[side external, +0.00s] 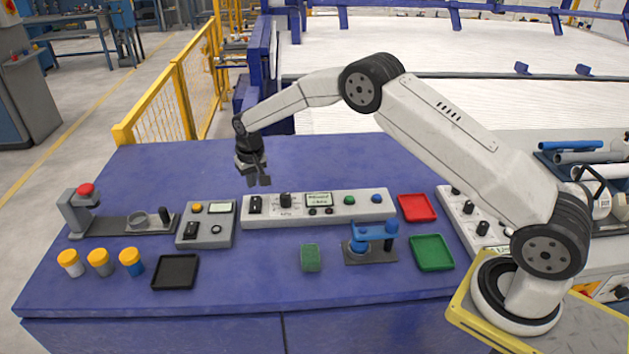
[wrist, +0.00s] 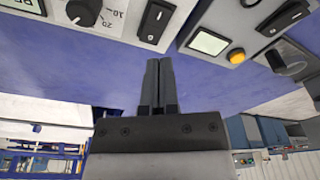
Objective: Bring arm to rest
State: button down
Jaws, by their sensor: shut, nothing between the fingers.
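My gripper (side external: 259,181) hangs at the end of my raised arm, fingers pointing down, above the back of the blue table (side external: 160,165). In the side view it appears just above the left end of the long control panel (side external: 330,206). In the wrist view my gripper (wrist: 159,62) shows its two dark fingers together, with nothing between them. The control panel (wrist: 95,25) and the smaller switch box (wrist: 215,35) with a yellow button lie past the fingertips at either side.
A red-button stand (side external: 85,205) is at left. Pipes (side external: 585,158) lie at right.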

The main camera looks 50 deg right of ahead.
jog(key=s+r+n, duration=0.1)
jog(key=s+r, duration=0.3)
jog(key=s, duration=0.4)
jog(key=s+r+n, duration=0.1)
jog(key=s+r, duration=0.3)
jog(key=s, duration=0.3)
jog(key=s+n, duration=0.1)
jog(key=s, duration=1.8)
jog(key=shift+a+r+t, duration=0.3)
jog(key=shift+r+t, duration=0.1)
